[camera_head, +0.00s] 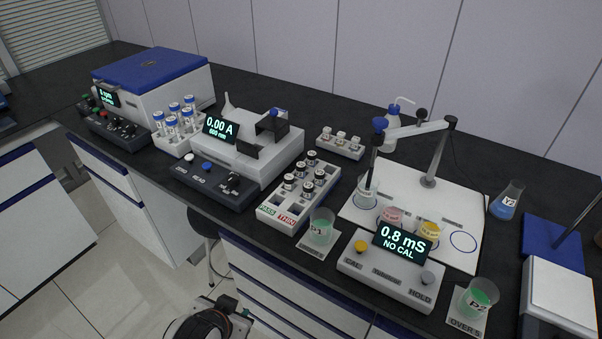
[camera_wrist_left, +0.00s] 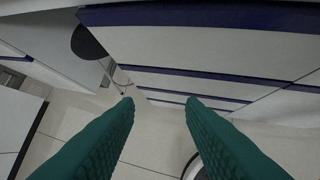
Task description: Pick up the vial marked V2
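Several dark-capped vials (camera_head: 308,170) stand in a white rack (camera_head: 277,208) with green PASS and red THIN labels, in the middle of the bench. Their markings are too small to read, so I cannot tell which is V2. My left gripper (camera_wrist_left: 160,101) shows two green fingers spread apart with nothing between them in the left wrist view. Beyond them are the floor and cabinet fronts. In the head view, part of my left arm shows at the bottom edge, below and in front of the bench, well away from the rack. My right gripper is not in view.
Left of the rack are a photometer (camera_head: 248,150) and a rack of blue-capped tubes (camera_head: 175,146). A small rack of jars (camera_head: 340,143) stands behind. A beaker (camera_head: 321,227) of green liquid stands close in front, and a conductivity meter (camera_head: 390,270) is to the right.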

